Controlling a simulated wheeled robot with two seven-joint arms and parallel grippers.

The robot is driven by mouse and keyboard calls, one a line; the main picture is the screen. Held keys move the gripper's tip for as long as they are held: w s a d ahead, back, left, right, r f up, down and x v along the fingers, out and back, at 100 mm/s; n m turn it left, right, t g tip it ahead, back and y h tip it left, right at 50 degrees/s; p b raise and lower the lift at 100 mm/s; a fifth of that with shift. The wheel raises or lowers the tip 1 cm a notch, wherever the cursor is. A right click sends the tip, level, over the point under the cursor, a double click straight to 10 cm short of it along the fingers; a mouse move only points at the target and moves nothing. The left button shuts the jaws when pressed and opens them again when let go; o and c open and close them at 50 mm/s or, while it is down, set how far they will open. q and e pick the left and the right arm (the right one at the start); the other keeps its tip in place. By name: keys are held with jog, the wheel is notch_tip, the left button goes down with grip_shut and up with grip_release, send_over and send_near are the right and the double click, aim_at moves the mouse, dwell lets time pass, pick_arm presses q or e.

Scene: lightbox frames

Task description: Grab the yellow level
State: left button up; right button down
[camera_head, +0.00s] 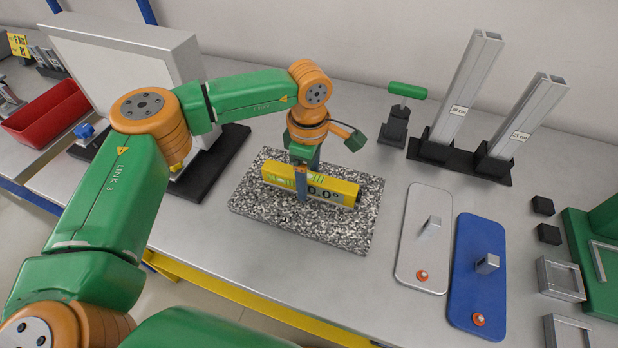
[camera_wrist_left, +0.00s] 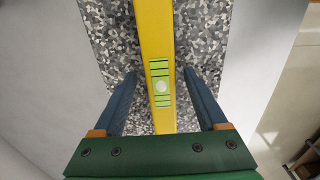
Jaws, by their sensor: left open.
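The yellow level (camera_head: 335,191) lies on a speckled granite plate (camera_head: 260,210); its display reads about 0.0°. My left gripper (camera_head: 302,185) points down over the level, with one finger in front of it, hiding part of its front face. In the left wrist view the level (camera_wrist_left: 154,40) runs between the two blue fingers of the gripper (camera_wrist_left: 160,88), with its green vial in the middle. The fingers are open, with a gap on each side of the level. My right gripper is not in view.
A white plate (camera_head: 414,265) and a blue plate (camera_head: 465,290) lie right of the granite. A green-handled tool (camera_head: 396,120) and two upright metal profiles (camera_head: 462,95) stand behind. A large grey panel (camera_head: 120,60) and a red bin (camera_head: 45,115) are at left.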

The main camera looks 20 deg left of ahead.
pick_arm(q)
jog(key=shift+s, duration=0.1)
jog(key=shift+c, duration=1.3)
grip_shut()
jog(key=shift+r, duration=0.1)
